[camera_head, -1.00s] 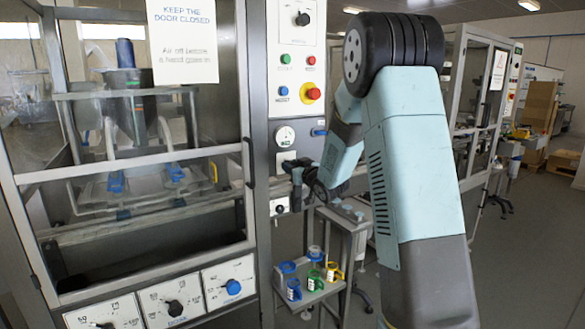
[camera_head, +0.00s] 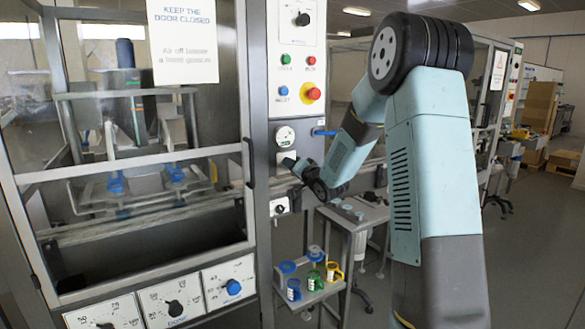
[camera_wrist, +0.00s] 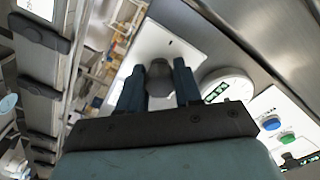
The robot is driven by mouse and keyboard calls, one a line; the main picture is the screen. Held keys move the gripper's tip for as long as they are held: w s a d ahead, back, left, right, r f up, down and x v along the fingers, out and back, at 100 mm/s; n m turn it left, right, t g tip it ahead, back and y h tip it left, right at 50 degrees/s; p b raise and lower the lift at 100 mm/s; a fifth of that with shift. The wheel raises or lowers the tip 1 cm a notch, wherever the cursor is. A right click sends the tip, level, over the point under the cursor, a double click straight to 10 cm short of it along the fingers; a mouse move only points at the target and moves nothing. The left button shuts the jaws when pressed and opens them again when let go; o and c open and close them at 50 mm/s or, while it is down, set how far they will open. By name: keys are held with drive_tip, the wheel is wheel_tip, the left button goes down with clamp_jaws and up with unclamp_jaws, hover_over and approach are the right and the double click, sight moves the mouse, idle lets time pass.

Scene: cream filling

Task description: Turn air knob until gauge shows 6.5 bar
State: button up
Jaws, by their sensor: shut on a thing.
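The air knob (camera_wrist: 160,75) is a dark grey knob on a white plate, seen in the wrist view between my two dark fingers. My gripper (camera_wrist: 158,82) is shut on it. In the head view my gripper (camera_head: 289,163) is small at the machine's column, against the white knob plate (camera_head: 281,157), and hides the knob.
Green, red and blue buttons (camera_head: 284,90) sit above the gauge. A blue-handled fitting (camera_head: 323,132) sticks out right of it. Another small knob plate (camera_head: 279,207) is below. A glass-doored cabinet (camera_head: 120,190) stands left.

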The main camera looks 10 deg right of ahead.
drive_tip(key=m, duration=0.5)
drive_tip(key=shift+d+m, duration=0.3)
drive_tip(key=shift+f+m, duration=0.15)
drive_tip(key=shift+m, duration=1.95)
drive_tip(key=o, duration=0.8)
drive_tip(key=shift+o, duration=1.2)
drive_tip(key=shift+a, duration=0.15)
drive_tip(key=shift+s, duration=0.1)
drive_tip(key=v, duration=1.3)
drive_tip(key=shift+s, duration=0.25)
